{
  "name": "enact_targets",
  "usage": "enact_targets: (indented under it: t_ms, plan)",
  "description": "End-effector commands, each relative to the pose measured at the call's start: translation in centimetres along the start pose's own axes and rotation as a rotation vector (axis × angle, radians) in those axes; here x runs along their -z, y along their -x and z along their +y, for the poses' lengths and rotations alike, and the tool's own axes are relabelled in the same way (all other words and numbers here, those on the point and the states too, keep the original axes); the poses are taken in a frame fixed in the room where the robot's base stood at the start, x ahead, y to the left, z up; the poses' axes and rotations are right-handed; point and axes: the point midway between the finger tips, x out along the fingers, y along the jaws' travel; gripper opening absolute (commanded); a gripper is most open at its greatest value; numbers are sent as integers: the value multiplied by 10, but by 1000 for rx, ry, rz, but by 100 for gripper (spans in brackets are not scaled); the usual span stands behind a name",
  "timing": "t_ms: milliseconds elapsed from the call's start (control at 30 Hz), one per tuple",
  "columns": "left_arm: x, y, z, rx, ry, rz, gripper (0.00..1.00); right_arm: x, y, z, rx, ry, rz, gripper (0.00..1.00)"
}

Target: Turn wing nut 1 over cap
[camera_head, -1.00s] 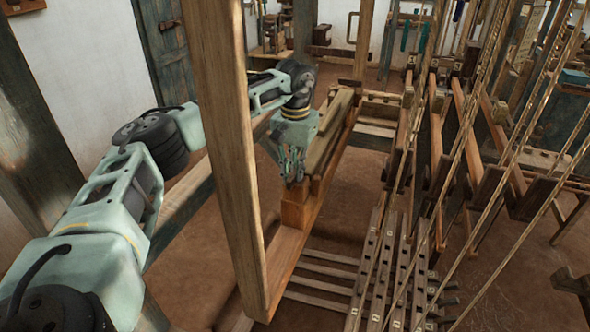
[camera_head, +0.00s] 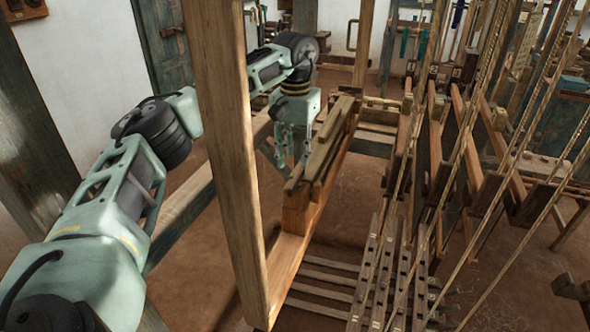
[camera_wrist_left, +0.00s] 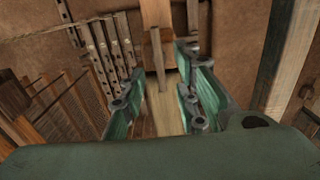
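My left gripper (camera_head: 290,162) hangs, fingers down, above or just beside the near end of a wooden beam (camera_head: 328,142), a long bar of stacked planks. In the left wrist view its green and grey fingers (camera_wrist_left: 163,75) stand apart, with pale wood between or below them and nothing visibly held. A wooden post (camera_wrist_left: 157,45) shows beyond the fingers. I cannot make out a wing nut in either view. I cannot tell whether the fingers touch the beam. My right gripper is not in view.
A tall wooden upright (camera_head: 228,150) stands in front of my left arm. Slanting cords (camera_head: 462,150) and loom frames fill the right side. A row of slotted wooden bars (camera_head: 392,270) lies low at centre. Bare floor (camera_head: 345,200) shows beside the beam.

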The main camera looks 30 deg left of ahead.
Motion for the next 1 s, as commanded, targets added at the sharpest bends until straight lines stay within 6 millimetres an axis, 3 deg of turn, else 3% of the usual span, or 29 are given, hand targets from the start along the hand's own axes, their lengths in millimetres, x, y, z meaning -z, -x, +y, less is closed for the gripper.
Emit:
enact_targets:
  t_ms: [100,300,900,1000]
  plan:
    - [1,25,1,-1,0,3,29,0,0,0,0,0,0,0]
    - [0,46,0,-1,0,1,29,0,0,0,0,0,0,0]
    - [0,50,0,0,0,0,29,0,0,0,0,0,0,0]
    - [3,46,8,-30,22,7,29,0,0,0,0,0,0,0]
